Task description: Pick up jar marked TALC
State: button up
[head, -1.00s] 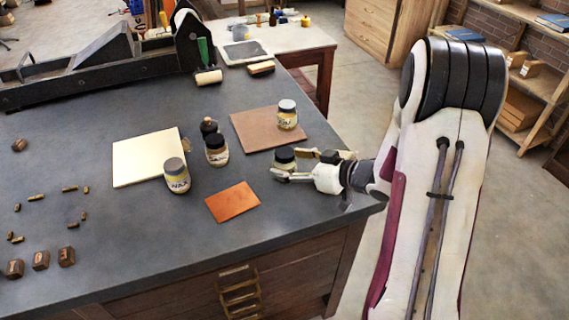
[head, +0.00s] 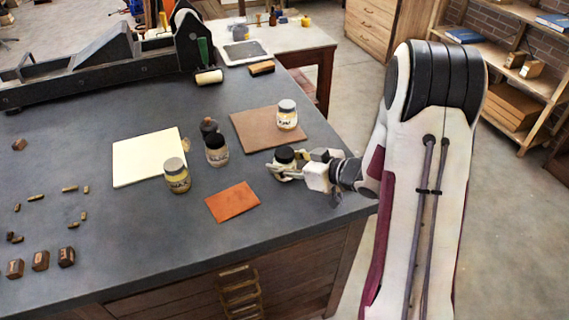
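A small jar with a black lid (head: 284,154) stands near the right part of the dark table; its label is hidden by my fingers. My gripper (head: 286,168) is at this jar, with its fingers around or right beside it; I cannot tell whether they press on it. A grey-lidded jar (head: 177,178) appears marked WAX. A dark-lidded jar (head: 217,152) stands to its right, its label unclear. I cannot make out TALC on any jar.
The brown board (head: 250,128) lies behind the gripper. An orange-brown plate (head: 232,202) lies to its left, and a cream pad (head: 140,160) farther left. A small dark knobbed object (head: 208,127) stands behind the jars.

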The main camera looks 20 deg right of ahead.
jog(key=shift+c, duration=1)
jog(key=shift+r, duration=0.2)
jog(key=shift+r, duration=4.85)
